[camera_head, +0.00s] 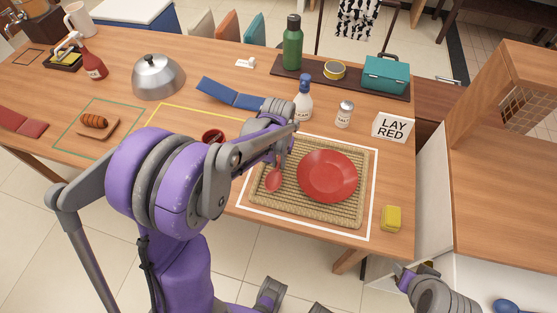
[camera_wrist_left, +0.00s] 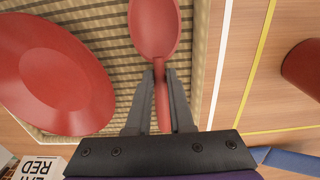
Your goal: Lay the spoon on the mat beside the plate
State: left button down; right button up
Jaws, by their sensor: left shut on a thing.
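My left gripper (camera_head: 281,160) is shut on the red spoon (camera_head: 274,181). In the left wrist view the spoon's bowl (camera_wrist_left: 154,28) points away from the fingers (camera_wrist_left: 164,78), which grip its handle. The spoon is over the woven mat (camera_head: 298,207), left of the red plate (camera_head: 327,176); whether it touches the mat is not clear. The plate also shows in the left wrist view (camera_wrist_left: 50,75), apart from the spoon. Part of my right arm, with its gripper end (camera_head: 408,277), shows at the lower right; its jaws are not clear.
A white outline surrounds the mat. A red cup (camera_head: 212,136) is partly behind my left arm. A white bottle (camera_head: 303,99), a shaker (camera_head: 344,113) and a "LAY RED" sign (camera_head: 392,127) stand behind the mat. A yellow block (camera_head: 391,218) lies near the right corner.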

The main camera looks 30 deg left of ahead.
pick_arm(q)
jog(key=c, duration=0.7)
grip_release()
notch_tip(320, 180, up, 11)
jog(key=shift+f+p, duration=0.1)
jog(key=shift+p, duration=0.4)
jog(key=s+d+m+t, duration=0.1)
jog(key=s+d, duration=0.1)
jog(key=s, duration=0.3)
jog(key=s+d+r+m+t+p, duration=0.1)
jog(key=s+d+t, duration=0.1)
jog(key=s, duration=0.3)
jog(key=s+d+t+p, duration=0.1)
jog(key=s+d+t, duration=0.1)
jog(key=s, duration=0.3)
jog(key=shift+s+d+r+m, duration=0.2)
jog(key=shift+d+r+m, duration=0.15)
jog(key=shift+d+m, duration=0.05)
